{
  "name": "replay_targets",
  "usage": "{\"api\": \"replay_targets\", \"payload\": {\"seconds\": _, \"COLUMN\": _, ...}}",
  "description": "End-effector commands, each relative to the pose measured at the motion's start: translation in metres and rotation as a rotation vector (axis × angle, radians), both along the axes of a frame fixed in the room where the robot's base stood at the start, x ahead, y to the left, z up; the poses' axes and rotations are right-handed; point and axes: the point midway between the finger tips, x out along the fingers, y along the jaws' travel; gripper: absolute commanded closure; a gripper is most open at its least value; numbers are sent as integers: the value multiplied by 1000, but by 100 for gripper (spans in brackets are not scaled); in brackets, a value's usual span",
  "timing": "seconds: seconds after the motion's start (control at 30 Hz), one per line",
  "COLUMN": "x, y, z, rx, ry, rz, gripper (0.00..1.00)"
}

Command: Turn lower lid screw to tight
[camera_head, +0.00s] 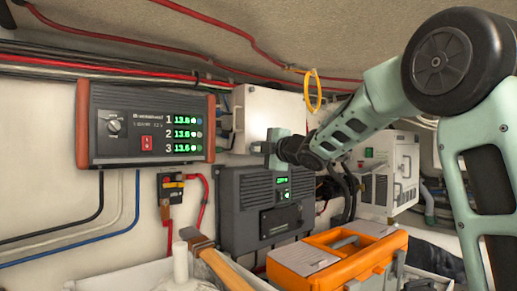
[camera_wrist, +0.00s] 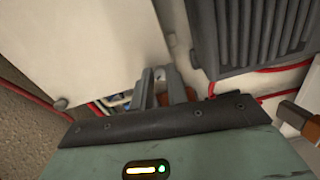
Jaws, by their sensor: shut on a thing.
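The white box (camera_head: 268,108) is fixed to the wall, and its flat lid (camera_wrist: 100,45) fills the upper left of the wrist view. A small round upper lid screw (camera_wrist: 61,103) shows at the lid's edge there. My gripper (camera_head: 260,147) is at the box's lower edge in the head view. In the wrist view its fingers (camera_wrist: 161,78) are shut at the lid's lower corner, on the lower lid screw. That screw is mostly hidden by the fingers, so its turn angle cannot be seen.
A dark ribbed unit (camera_head: 240,205) is close below my gripper. A display panel (camera_head: 150,125) is on the wall at left. A yellow ring (camera_head: 312,91) hangs by the box. Red cables run nearby.

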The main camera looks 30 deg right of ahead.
Motion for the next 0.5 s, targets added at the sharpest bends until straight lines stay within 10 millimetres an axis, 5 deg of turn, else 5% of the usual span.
{"api": "replay_targets", "payload": {"seconds": 0.5, "x": 0, "y": 0, "z": 0, "rx": 447, "ry": 89, "rz": -1, "gripper": 100}}
